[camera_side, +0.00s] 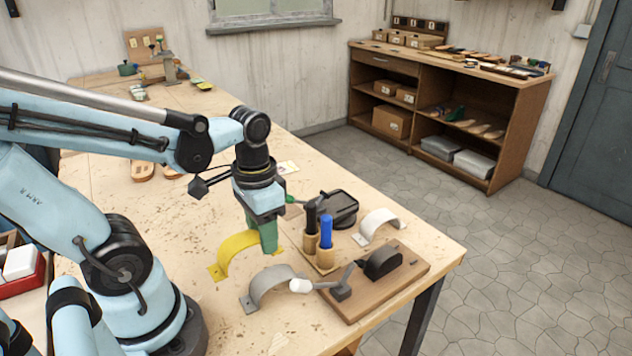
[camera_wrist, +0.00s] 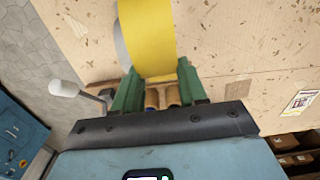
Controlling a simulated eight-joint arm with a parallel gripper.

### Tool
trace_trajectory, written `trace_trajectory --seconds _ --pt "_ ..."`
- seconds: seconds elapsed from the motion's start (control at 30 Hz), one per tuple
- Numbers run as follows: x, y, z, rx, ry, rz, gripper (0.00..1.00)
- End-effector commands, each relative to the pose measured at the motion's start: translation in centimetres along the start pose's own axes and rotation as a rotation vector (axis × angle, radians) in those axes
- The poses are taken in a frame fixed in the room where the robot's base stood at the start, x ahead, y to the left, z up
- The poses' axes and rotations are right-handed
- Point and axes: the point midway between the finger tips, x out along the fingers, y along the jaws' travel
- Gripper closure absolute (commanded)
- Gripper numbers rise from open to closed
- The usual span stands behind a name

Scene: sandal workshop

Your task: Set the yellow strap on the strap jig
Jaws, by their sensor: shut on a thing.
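The yellow strap (camera_side: 236,246), an arched band, stands near the table's front with its left foot at table level. My gripper (camera_side: 268,247) points down with green fingers at the strap's right part. In the wrist view the strap (camera_wrist: 147,35) runs between my two fingers (camera_wrist: 158,82), which are shut on it. From the side view I cannot tell whether it is lifted. The strap jig, a wooden board (camera_side: 405,282) with a black rounded form (camera_side: 383,262) and a lever clamp with a white-tipped handle (camera_side: 301,286), lies to the right. The handle's white knob (camera_wrist: 62,88) shows in the wrist view.
A grey arched strap (camera_side: 266,281) stands between the yellow strap and the jig's handle. A white strap (camera_side: 379,222) and a black device (camera_side: 337,208) are farther back. The table's right edge is close to the jig.

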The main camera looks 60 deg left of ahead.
Motion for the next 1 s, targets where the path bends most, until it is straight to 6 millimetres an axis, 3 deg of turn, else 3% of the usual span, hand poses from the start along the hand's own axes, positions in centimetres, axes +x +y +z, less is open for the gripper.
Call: trace_trajectory --seconds 0.13,0.3,0.57,1.0 --pt "1.4 -2.3 -0.5 -0.007 0.0 0.0 0.91" --pt "2.3 -3.8 -0.9 -0.002 0.0 0.0 0.91" --pt "3.2 -4.2 -1.0 0.002 0.0 0.0 0.91" --pt "6.5 -4.2 -0.9 0.001 0.0 0.0 0.91"
